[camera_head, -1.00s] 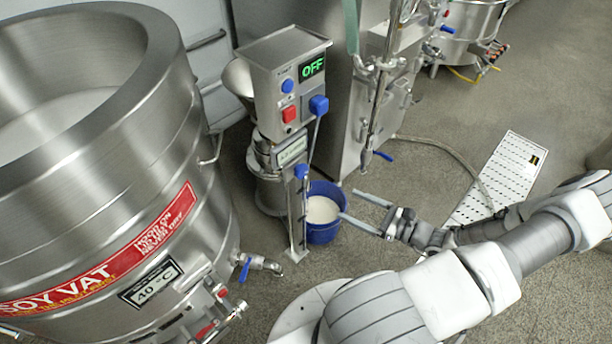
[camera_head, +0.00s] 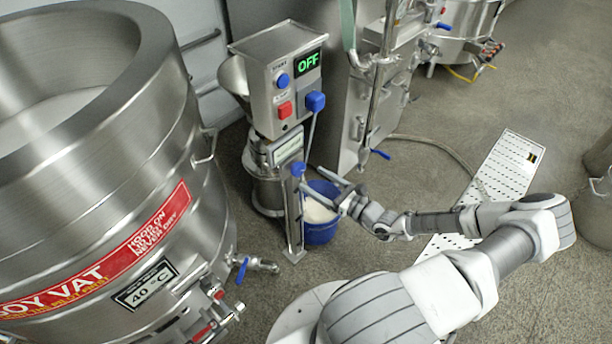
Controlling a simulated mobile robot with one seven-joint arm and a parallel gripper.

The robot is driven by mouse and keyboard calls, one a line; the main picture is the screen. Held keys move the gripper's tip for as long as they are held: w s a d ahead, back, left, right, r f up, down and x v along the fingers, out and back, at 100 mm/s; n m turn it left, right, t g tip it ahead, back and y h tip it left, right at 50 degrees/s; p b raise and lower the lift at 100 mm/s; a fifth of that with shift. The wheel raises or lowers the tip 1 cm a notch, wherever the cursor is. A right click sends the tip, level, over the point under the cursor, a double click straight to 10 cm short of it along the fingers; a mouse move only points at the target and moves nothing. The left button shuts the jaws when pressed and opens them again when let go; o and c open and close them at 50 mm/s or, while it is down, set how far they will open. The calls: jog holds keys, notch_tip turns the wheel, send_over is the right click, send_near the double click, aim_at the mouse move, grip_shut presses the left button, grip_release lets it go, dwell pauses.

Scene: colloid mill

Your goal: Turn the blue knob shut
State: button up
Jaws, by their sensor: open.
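Several blue parts could be the blue knob, and I cannot tell which is meant. A blue block-like part (camera_head: 316,101) sits on the lower right of the mill's control box, with a grey cable running down from it. Another blue part (camera_head: 298,169) sits at the top of the metal post. A blue valve handle (camera_head: 243,270) is on the vat's outlet, and a blue lever (camera_head: 381,154) is on the machine behind. My gripper (camera_head: 310,178) is open and empty, its fingertips close to the post's blue part. Whether they touch it is unclear.
The control box (camera_head: 258,92) has a blue button, a red button and a green "OFF" display. A blue bucket (camera_head: 321,232) of pale liquid stands behind the post (camera_head: 292,215). The large soy vat (camera_head: 60,215) fills the left.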

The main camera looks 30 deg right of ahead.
aim_at(300, 171)
jog(key=shift+x, duration=2.15)
jog(key=shift+s, duration=0.1)
jog(key=c, duration=1.4)
